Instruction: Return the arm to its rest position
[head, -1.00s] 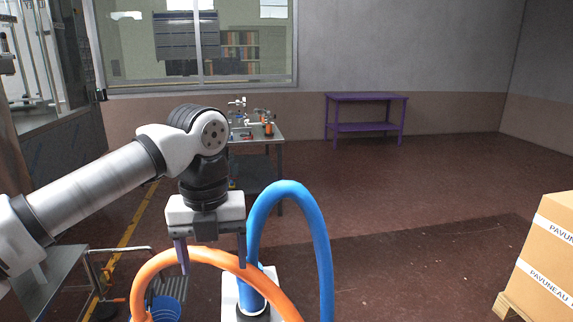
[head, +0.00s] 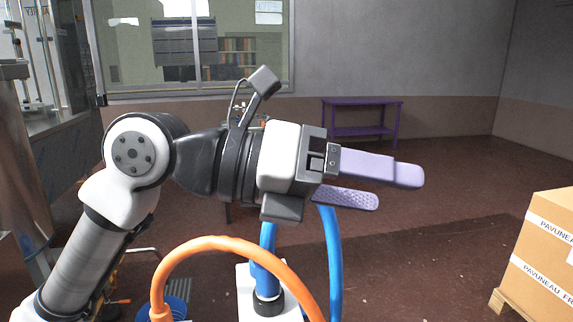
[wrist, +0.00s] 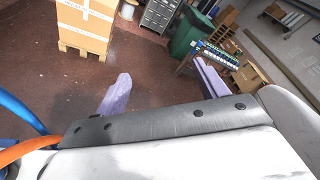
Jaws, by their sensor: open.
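My gripper (head: 370,184) is in the middle of the head view, held up in front of my body and pointing right. Its two purple fingers are apart with nothing between them. In the wrist view the fingers (wrist: 160,85) also show spread, with bare floor and distant objects beyond. My arm rises from the lower left and bends at a grey and white joint. The gripper touches nothing that I can see.
Blue (head: 334,262) and orange (head: 215,243) hoses arch below and behind the gripper. A taped carton (head: 545,250) stands on a pallet at right. A purple table (head: 362,101) stands by the far wall. A green bin (wrist: 190,33) shows in the wrist view. Open floor lies between.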

